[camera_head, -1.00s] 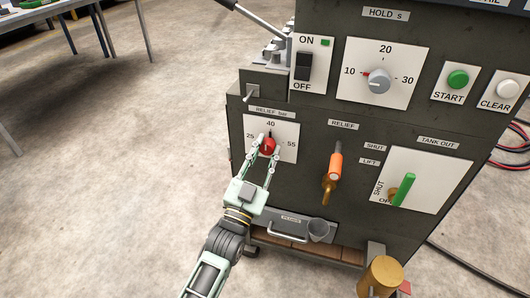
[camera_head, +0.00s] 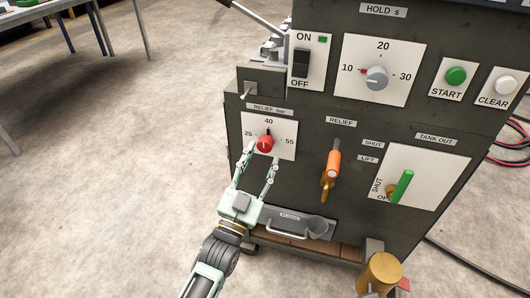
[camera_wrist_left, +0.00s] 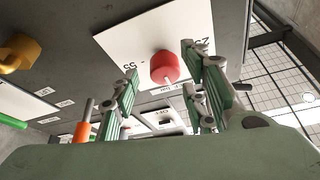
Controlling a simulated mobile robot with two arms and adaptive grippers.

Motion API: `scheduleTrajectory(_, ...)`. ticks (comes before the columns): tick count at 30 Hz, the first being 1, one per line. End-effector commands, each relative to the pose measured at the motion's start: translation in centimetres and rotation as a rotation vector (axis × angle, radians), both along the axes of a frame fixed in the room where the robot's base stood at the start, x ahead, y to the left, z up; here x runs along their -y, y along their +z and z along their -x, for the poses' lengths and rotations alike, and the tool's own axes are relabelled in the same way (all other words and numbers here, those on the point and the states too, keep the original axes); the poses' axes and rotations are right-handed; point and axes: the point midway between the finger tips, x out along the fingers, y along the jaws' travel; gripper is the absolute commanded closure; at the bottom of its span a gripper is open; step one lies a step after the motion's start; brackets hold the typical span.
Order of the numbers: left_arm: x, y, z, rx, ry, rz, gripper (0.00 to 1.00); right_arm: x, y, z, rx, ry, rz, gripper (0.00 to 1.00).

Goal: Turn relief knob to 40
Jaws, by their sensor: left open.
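The relief knob (camera_head: 265,144) is a red round knob on a white dial plate (camera_head: 285,150) marked 25, 40 and 55. Its dark pointer points up at about the 40 mark. The knob also shows in the left wrist view (camera_wrist_left: 164,66), between and beyond the finger tips. My left gripper (camera_head: 262,156) is open just below and in front of the knob, its fingers spread apart and holding nothing. It also shows in the left wrist view (camera_wrist_left: 160,72). My right gripper is in neither view.
Right of the dial are the orange relief lever (camera_head: 333,164) and the green tank out lever (camera_head: 402,186). A small toggle switch (camera_head: 248,91) sits above the dial. A drawer handle (camera_head: 288,234) is below, right of my gripper. Open floor lies left of the cabinet.

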Motion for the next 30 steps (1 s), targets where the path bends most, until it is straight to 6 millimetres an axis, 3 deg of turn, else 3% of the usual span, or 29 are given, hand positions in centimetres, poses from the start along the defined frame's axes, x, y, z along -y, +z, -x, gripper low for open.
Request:
scheduleTrajectory(6, -1.8, -2.0, 4.2, -0.005, -0.001, -0.003, 0.59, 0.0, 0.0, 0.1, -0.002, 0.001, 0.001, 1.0)
scheduleTrajectory(13, -3.1, -3.3, 7.1, -0.005, -0.002, -0.002, 0.59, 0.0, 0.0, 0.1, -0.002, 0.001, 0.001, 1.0)
scheduleTrajectory(30, -3.4, -3.5, 7.9, -0.003, -0.003, -0.001, 0.59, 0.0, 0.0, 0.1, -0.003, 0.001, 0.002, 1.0)
